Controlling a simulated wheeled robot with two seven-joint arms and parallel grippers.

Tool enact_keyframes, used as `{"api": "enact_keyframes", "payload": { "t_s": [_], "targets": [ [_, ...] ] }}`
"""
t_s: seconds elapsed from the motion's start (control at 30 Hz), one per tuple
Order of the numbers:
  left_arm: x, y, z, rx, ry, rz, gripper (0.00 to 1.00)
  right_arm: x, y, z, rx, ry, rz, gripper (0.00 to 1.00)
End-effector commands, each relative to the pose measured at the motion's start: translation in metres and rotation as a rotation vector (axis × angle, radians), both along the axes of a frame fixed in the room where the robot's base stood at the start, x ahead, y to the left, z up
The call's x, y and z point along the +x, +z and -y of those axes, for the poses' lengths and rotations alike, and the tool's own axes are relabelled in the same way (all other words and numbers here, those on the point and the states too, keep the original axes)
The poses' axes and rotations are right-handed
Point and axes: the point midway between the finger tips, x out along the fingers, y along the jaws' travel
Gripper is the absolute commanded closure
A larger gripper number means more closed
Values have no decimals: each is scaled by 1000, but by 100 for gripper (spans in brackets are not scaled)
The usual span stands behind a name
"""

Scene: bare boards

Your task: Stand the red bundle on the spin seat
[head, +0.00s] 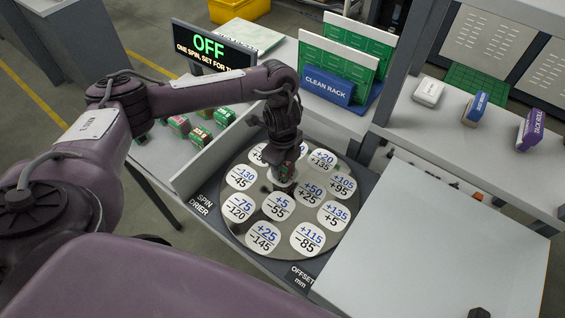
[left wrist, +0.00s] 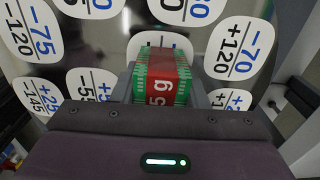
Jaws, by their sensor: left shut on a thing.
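My left gripper (head: 284,178) is over the round grey disc of the spin drier (head: 232,205), its jaws pointing down. In the left wrist view the gripper (left wrist: 166,92) is shut on the red bundle (left wrist: 163,72), a stack of green boards with a red band. The disc carries several white seats with blue and black offset numbers, such as +5/−55 (head: 278,206) and +25/−145 (head: 263,237). In the left wrist view a seat partly shows behind the bundle; its number is hidden. I cannot tell whether the bundle touches the disc.
Several small banded bundles (head: 180,124) stand on the left bench, behind a low grey wall. A blue clean rack (head: 328,86) with green boards stands behind the drier. A pale panel (head: 430,235) lies to the right, below a shelf with small boxes (head: 476,107).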

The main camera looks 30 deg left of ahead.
Motion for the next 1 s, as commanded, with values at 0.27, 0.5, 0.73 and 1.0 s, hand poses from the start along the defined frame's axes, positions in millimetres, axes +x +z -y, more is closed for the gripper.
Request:
{"api": "enact_keyframes", "payload": {
  "t_s": [0.27,0.5,0.73,1.0],
  "targets": [
    [0,0,0,0,0,0,90,0,0,-1,1,0,0,64],
    [0,-5,0,0,0,0,90,0,-3,-2,2,0,0,64],
    [0,-7,0,0,0,0,47,0,-4,-3,4,0,-1,64],
    [0,-7,0,0,0,0,35,0,-4,-3,4,0,0,64]
  ]
}}
